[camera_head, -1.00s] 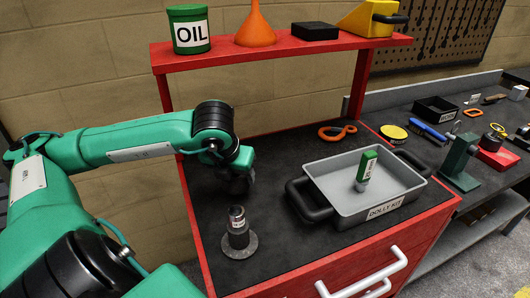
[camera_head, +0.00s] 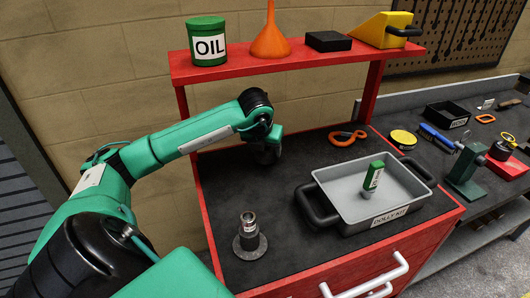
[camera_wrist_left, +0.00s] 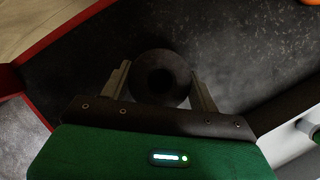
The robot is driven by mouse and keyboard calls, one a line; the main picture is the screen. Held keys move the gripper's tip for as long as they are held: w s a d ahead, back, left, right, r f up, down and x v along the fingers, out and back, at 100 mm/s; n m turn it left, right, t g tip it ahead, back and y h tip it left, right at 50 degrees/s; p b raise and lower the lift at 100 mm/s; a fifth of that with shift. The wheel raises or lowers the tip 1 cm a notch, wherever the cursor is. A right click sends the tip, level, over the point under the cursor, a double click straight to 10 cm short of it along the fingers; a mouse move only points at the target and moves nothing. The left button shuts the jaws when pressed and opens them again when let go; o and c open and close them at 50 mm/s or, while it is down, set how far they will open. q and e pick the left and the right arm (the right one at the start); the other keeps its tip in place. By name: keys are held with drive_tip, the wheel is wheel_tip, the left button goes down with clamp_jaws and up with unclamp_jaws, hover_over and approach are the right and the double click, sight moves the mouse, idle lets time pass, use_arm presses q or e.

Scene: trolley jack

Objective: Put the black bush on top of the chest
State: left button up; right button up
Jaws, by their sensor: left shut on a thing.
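My left gripper (camera_head: 266,155) is over the rear left part of the red chest's black top (camera_head: 310,258), seen from behind in the head view. In the left wrist view its two fingers (camera_wrist_left: 161,95) are shut on the black bush (camera_wrist_left: 160,58), a dark thick ring with a round hole, held between them. In the head view the bush is hardly told apart from the dark gripper. The dark chest top lies behind the bush in the wrist view; whether they touch I cannot tell. My right gripper is not in view.
A metal spindle on a round base (camera_head: 249,238) stands at the chest's front left. A grey tray (camera_head: 348,213) holding a green-handled item (camera_head: 374,176) is to the right. An orange clip (camera_head: 347,138) lies behind. A red shelf (camera_head: 290,65) overhangs the back.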

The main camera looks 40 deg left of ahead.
use_arm(q)
drive_tip(key=shift+f+p, duration=0.3)
drive_tip(key=shift+f, duration=0.85)
drive_tip(key=o, duration=1.3)
drive_tip(key=shift+f, duration=0.1)
drive_tip(key=shift+c, duration=0.2)
drive_tip(key=o, duration=0.5)
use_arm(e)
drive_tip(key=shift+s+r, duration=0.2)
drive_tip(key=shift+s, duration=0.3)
